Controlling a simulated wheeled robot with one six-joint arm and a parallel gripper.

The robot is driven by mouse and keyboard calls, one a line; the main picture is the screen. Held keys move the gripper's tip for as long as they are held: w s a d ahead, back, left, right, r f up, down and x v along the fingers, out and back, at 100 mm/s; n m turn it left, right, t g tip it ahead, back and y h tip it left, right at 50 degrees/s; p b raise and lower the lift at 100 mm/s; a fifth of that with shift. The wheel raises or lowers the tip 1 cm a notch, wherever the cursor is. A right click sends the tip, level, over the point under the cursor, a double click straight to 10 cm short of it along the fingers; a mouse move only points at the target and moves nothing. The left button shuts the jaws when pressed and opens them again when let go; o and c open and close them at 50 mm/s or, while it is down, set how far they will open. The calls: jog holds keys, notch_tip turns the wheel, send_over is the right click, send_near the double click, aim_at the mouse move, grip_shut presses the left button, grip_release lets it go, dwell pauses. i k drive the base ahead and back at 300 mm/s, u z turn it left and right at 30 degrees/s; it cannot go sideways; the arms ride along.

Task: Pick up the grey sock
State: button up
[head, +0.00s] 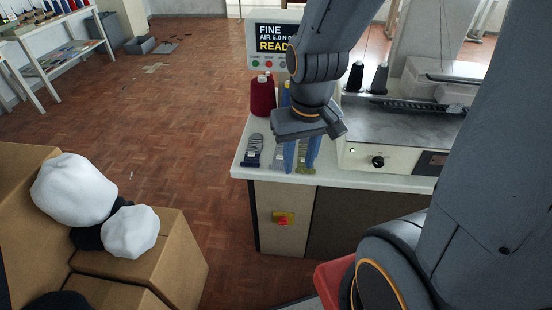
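My gripper (301,158) points down over the front left part of the white worktop. Its two blue fingers stand apart, with a gap between them. A small grey piece with an olive end (305,169) shows behind and between the fingers; I cannot tell whether they touch it. To the left lie a grey piece with a pale lilac end (277,158) and a grey piece with a navy end (253,152). All are small and partly unclear. I cannot tell for sure which thing, if any, is the grey sock.
The worktop (240,171) carries a dark red thread cone (262,96), a display box (271,40), black cones (379,78) and a machine (400,140). A red stop button (283,220) is on its front. Cardboard boxes (180,250) with white caps (75,188) stand at left. Floor between is clear.

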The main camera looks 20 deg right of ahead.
aim_at(278, 163)
jog(key=u, duration=0.85)
jog(key=k, duration=1.1)
jog(key=u, duration=1.1)
jog(key=i, duration=0.4)
jog(key=z, duration=0.7)
jog(key=i, duration=1.1)
jog(key=z, duration=1.2)
jog(key=i, duration=0.45)
jog(key=z, duration=0.3)
